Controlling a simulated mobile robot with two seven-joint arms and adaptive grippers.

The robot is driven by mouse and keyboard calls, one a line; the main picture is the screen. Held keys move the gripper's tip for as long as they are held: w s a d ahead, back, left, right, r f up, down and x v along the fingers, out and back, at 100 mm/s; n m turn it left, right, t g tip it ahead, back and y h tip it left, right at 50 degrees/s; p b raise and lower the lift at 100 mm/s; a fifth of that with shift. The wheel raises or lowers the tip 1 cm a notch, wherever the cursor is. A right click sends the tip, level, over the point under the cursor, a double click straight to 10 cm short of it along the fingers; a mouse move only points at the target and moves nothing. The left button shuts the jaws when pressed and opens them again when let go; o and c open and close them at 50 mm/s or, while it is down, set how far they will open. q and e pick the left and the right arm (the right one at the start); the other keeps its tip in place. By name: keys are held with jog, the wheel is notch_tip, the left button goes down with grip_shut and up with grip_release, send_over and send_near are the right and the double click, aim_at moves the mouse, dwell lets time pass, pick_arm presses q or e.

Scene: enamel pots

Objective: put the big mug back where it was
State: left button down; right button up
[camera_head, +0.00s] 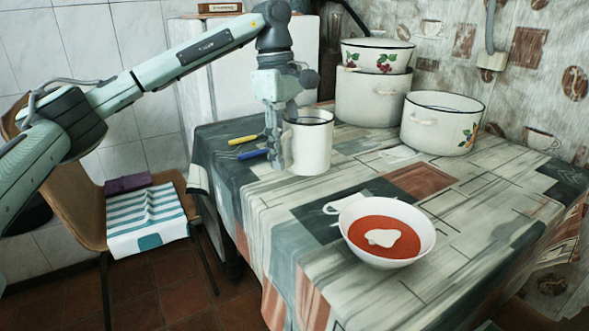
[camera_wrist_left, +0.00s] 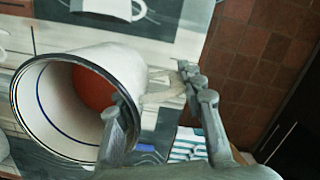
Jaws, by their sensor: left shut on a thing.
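The big mug (camera_head: 312,143) is white with a dark rim and stands upright in the head view, at or just above the left part of the table. I cannot tell whether its base touches the cloth. My left gripper (camera_head: 280,150) is at its left side, pointing down, and is shut on it. In the left wrist view the mug (camera_wrist_left: 75,65) opens toward the camera, with a reddish patch inside. My left gripper's fingers (camera_wrist_left: 160,105) are at its rim and handle side; the exact contact is hard to see. My right gripper is not in view.
A white bowl of red soup (camera_head: 388,230) stands at the front. A yellow pen (camera_head: 243,140) and a blue pen (camera_head: 252,154) lie left of the mug. Enamel pots (camera_head: 372,98) (camera_head: 440,125) stand at the back. A chair (camera_head: 90,215) holds a striped towel (camera_head: 145,215). The table middle is mostly clear.

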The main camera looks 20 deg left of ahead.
aim_at(292, 160)
pick_arm(q)
jog(key=shift+w+d+f, duration=0.4)
jog(key=shift+w+d, duration=0.1)
jog(key=shift+w, duration=0.15)
jog(key=shift+f, duration=2)
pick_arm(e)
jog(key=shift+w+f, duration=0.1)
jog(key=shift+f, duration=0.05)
pick_arm(q)
jog(key=shift+f, duration=0.2)
jog(key=c, duration=1)
grip_release()
jog(key=shift+o, duration=0.2)
jog(key=shift+r, duration=0.1)
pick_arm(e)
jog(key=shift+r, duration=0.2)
pick_arm(q)
notch_tip(292, 160, up, 12)
jog(key=a, duration=0.1)
jog(key=shift+w+a+p, duration=0.25)
jog(key=shift+w+p, duration=0.05)
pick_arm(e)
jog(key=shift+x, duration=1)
